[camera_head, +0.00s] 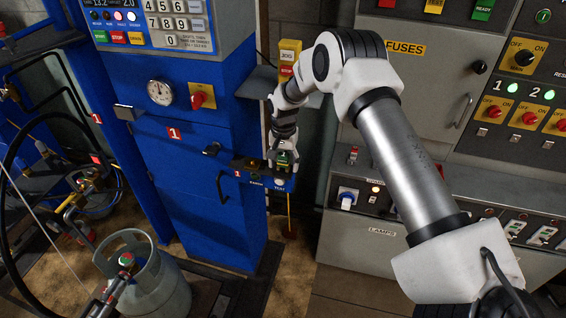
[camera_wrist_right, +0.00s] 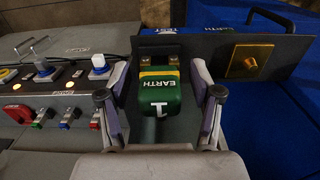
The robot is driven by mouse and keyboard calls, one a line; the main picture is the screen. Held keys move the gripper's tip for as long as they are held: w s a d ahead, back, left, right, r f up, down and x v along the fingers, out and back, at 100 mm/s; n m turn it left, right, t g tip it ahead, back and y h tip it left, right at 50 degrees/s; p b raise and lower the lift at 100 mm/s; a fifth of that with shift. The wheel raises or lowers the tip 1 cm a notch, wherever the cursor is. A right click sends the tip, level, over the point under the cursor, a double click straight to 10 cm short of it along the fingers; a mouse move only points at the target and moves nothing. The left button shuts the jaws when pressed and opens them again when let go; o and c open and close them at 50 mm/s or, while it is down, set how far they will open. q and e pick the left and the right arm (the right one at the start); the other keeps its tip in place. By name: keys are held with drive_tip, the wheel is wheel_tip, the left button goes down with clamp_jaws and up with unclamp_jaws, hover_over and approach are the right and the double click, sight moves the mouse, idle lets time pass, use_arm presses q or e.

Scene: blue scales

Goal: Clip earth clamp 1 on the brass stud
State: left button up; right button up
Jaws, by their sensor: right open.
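Earth clamp 1 (camera_wrist_right: 158,98) is green with a yellow band, the word EARTH and a white 1. In the right wrist view it sits between the two fingers of my right gripper (camera_wrist_right: 160,112), which is open around it. Dark jaw ends show at its far side, near a dark bracket plate; I cannot tell whether they grip it. The brass stud (camera_wrist_right: 250,62) on its square brass plate is on that bracket, to the right of the clamp. In the head view my right gripper (camera_head: 283,165) is at the small ledge on the blue cabinet.
The blue cabinet (camera_head: 190,190) stands left of the gripper. A grey control console (camera_head: 385,205) with switches and lamps is to the right. A gas cylinder (camera_head: 150,280) with hoses stands at lower left.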

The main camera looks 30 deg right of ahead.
sight(284, 154)
clamp_jaws()
drive_tip(key=shift+r, duration=0.15)
drive_tip(key=shift+r+p, duration=0.3)
drive_tip(key=shift+p, duration=0.1)
drive_tip(key=shift+r+p, duration=0.4)
drive_tip(key=shift+r, duration=0.2)
drive_tip(key=shift+r+p, duration=1.55)
drive_tip(key=shift+r, duration=0.45)
